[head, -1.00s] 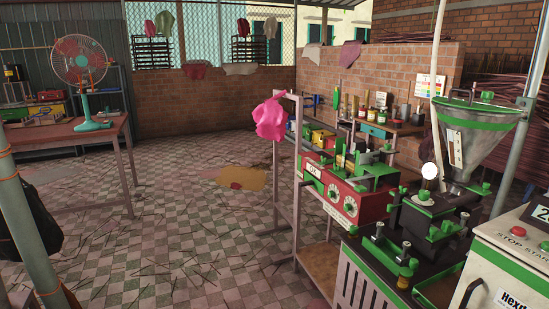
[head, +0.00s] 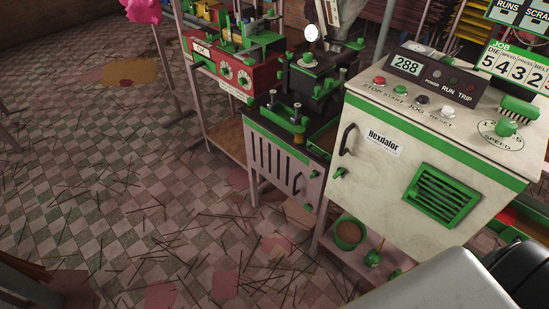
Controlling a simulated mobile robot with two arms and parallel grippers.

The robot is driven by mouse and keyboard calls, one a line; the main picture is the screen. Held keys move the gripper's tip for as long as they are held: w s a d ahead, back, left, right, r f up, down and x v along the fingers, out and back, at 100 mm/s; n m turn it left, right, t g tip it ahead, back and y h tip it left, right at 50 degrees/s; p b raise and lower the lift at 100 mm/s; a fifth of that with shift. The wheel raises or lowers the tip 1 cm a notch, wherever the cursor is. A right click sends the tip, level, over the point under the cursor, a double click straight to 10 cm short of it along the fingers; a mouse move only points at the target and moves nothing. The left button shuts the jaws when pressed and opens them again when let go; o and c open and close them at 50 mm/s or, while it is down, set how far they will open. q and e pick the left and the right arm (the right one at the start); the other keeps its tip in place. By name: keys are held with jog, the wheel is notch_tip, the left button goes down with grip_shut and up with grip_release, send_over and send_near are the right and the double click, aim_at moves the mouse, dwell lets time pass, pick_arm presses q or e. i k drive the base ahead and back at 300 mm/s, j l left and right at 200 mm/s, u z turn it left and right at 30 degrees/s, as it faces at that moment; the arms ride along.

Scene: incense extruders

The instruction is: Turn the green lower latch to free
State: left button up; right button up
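The white control cabinet (head: 400,180) stands at right in the head view, with a black handle (head: 347,139) on its front. A small green latch (head: 339,173) sits below that handle, near the cabinet's lower left edge. Another small green piece (head: 308,207) sits low on the slatted machine base (head: 270,150) to the left, below a dark handle (head: 297,184). I cannot tell which of the two is the lower latch, nor its turned position. Neither of my grippers is in view.
A green vent (head: 442,195) is on the cabinet front. A round green-rimmed container (head: 348,233) stands on a low shelf beneath. The red machine (head: 235,72) stands behind at left. The tiled floor (head: 130,200) at left is open, strewn with thin sticks.

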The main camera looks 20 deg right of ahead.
aim_at(308, 207)
jog(key=i+l+z, duration=0.75)
jog(key=k+l, duration=0.05)
jog(key=k, duration=0.05)
